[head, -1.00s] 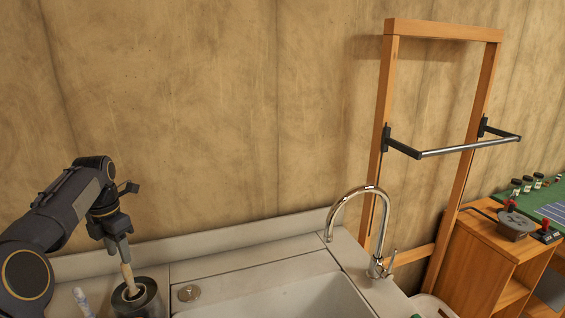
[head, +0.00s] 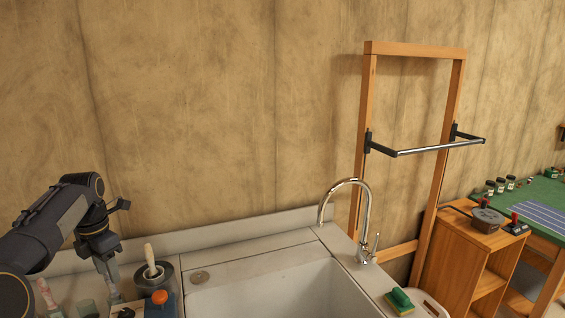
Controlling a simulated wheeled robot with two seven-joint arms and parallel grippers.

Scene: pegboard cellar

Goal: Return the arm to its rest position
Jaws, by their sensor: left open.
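My left arm comes in from the left, bent downward over the counter left of the sink. My left gripper (head: 112,284) points down and is open, with nothing seen between its fingers. It is left of a dark round holder (head: 165,278) with a pale wooden handle (head: 150,256) standing in it, and apart from that handle. My right gripper is not in view.
The white sink (head: 270,290) and chrome faucet (head: 363,215) are to the right. An orange-topped item (head: 160,297) stands near the gripper. A green-and-yellow sponge (head: 400,300) lies right of the sink. A wooden frame with a metal bar (head: 440,148) stands behind.

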